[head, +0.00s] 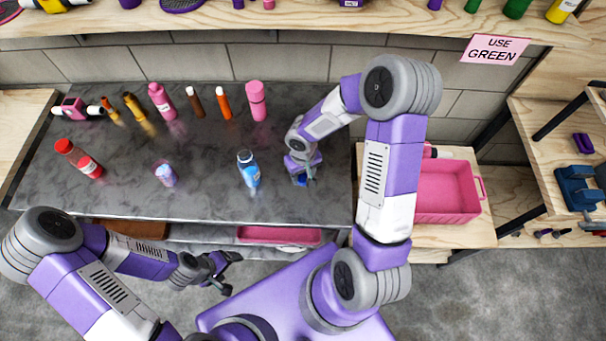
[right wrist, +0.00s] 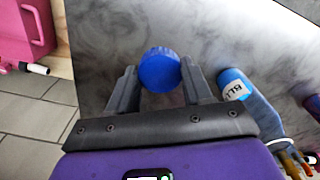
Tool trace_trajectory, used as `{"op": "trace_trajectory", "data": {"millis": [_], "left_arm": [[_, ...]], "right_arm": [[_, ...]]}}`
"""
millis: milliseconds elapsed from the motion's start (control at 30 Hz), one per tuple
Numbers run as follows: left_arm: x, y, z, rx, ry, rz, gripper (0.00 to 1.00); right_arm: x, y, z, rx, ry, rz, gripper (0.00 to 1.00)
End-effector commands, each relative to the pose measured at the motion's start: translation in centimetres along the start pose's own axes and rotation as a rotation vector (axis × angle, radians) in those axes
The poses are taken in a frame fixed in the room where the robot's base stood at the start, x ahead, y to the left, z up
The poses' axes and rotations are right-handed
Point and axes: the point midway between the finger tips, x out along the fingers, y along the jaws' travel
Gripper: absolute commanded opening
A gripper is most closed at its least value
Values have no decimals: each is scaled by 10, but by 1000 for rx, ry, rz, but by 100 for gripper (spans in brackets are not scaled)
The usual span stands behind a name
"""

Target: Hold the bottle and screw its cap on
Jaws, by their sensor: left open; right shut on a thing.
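A blue bottle (head: 249,172) stands on the dark table near its front edge. It also shows in the right wrist view (right wrist: 238,88), to the right of my right gripper. My right gripper (head: 303,175) is over the table to the right of the bottle, apart from it. It is shut on a round blue cap (right wrist: 159,70) with a ribbed side, held between the fingertips. The cap (head: 300,181) shows small under the gripper in the head view. My left gripper (head: 222,272) is open and empty, in front of the table edge and below left of the bottle.
Several bottles, including a pink one (head: 256,101), line the back. A pink crate (head: 445,192) is on the right. The table between cup and bottle is clear.

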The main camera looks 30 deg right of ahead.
Motion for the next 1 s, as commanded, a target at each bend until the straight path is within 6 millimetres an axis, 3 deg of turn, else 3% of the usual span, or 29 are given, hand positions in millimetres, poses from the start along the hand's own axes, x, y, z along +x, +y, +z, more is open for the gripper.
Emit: {"op": "trace_trajectory", "data": {"millis": [267, 633, 1000], "left_arm": [[5, -2, 0, 0, 0, 0, 80], [58, -22, -2, 0, -1, 0, 80], [60, -22, -3, 0, 0, 0, 80]], "right_arm": [[2, -3, -2, -4, 2, 2, 22], [9, -48, -22, -69, 5, 5, 22], [3, -56, -23, -79, 0, 0, 22]]}}
